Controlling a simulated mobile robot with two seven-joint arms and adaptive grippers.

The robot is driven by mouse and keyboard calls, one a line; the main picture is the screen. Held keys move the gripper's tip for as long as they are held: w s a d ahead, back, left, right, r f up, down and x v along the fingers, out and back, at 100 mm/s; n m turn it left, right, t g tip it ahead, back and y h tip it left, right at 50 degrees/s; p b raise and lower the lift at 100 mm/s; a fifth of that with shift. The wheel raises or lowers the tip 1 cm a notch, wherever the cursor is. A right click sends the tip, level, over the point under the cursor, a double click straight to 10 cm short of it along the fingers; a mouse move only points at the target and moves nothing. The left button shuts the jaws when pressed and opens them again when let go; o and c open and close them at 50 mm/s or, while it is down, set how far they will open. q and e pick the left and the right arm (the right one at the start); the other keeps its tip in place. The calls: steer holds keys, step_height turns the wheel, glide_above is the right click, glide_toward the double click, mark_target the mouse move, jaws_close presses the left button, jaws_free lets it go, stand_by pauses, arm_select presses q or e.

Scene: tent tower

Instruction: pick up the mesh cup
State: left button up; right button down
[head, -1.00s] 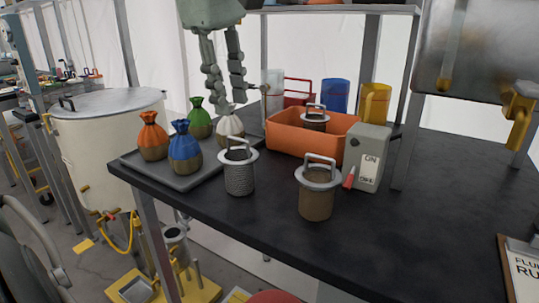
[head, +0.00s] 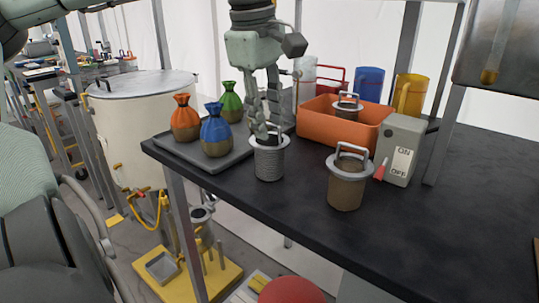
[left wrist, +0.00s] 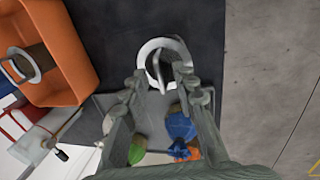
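The mesh cup (head: 269,162), grey with a pale rim, stands upright near the table's front edge, right of the bag tray. In the left wrist view its pale ring and upright handle (left wrist: 164,46) lie just beyond the fingertips. My left gripper (head: 262,132) points down over the cup, its fingertips at handle height and hiding most of the handle. In the left wrist view its fingers (left wrist: 162,84) are apart, with the handle showing between or just past their tips; contact cannot be told. My right gripper is not in view.
A brown-filled cup (head: 346,185) stands right of the mesh cup, near a grey ON/OFF box (head: 400,150). An orange bin (head: 318,127) holding another cup is behind. A grey tray (head: 232,157) with tied bags (head: 216,138) is left. The right tabletop is clear.

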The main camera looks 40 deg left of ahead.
arm_select(q)
jaws_close()
steer(key=shift+r, duration=0.1)
